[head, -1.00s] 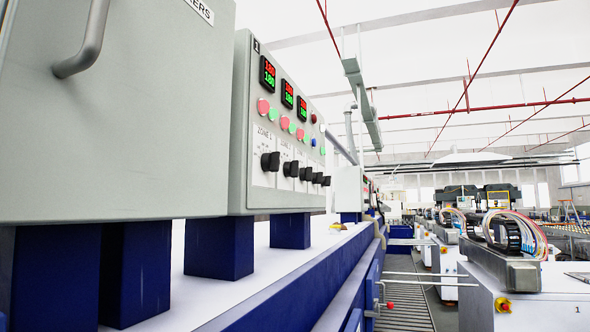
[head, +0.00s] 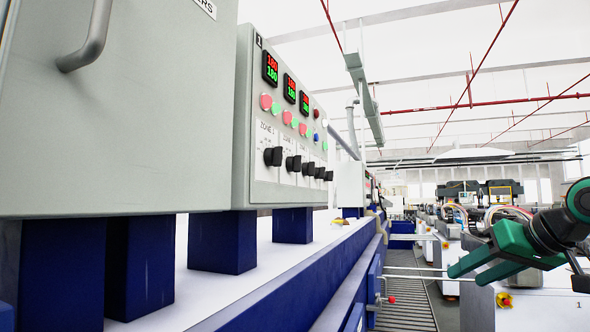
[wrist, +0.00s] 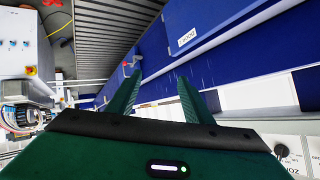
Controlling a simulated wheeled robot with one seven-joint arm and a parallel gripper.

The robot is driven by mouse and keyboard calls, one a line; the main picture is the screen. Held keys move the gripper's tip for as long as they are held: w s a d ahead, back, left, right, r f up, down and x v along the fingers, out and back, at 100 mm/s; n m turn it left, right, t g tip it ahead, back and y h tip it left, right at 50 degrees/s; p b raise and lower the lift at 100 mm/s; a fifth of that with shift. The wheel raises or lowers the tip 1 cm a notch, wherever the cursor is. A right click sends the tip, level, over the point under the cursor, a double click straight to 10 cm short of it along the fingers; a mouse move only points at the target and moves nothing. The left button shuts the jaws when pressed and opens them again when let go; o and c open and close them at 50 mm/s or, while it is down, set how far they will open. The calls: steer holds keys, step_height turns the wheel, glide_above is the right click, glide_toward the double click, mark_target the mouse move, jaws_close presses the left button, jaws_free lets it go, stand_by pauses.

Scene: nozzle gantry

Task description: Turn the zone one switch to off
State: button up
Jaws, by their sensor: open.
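The zone one switch (head: 273,156) appears to be the nearest of a row of black rotary knobs on the grey control panel (head: 243,120), under a small zone label. Its pointer position is too small to tell. My gripper (head: 467,275) is green, open and empty, at the right of the head view, well to the right of the panel and lower than the knobs. In the wrist view its two fingers (wrist: 160,77) stand apart with nothing between them. A black knob (wrist: 281,150) and part of a zone label show at that view's lower right corner.
A grey cabinet with a handle (head: 88,45) stands left of the panel. Red and green buttons and lit displays (head: 270,68) sit above the knobs. A blue machine frame (head: 345,262) runs below. White cabinets (head: 540,305) stand right; the aisle between has slatted flooring (head: 405,305).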

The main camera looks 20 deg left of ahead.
steer(key=a+r+n+g+y, duration=0.1)
steer(key=a+r+n+y, duration=0.45)
steer(key=a+r, duration=0.75)
steer(key=n+g+y, duration=0.6)
steer(key=g, duration=0.1)
glide_toward(275, 157)
steer(key=w+a, duration=0.1)
steer(key=a, duration=0.6)
steer(key=shift+w+a+r, duration=0.25)
steer(key=shift+a, duration=0.15)
steer(key=shift+c, duration=0.5)
steer(key=c, duration=0.9)
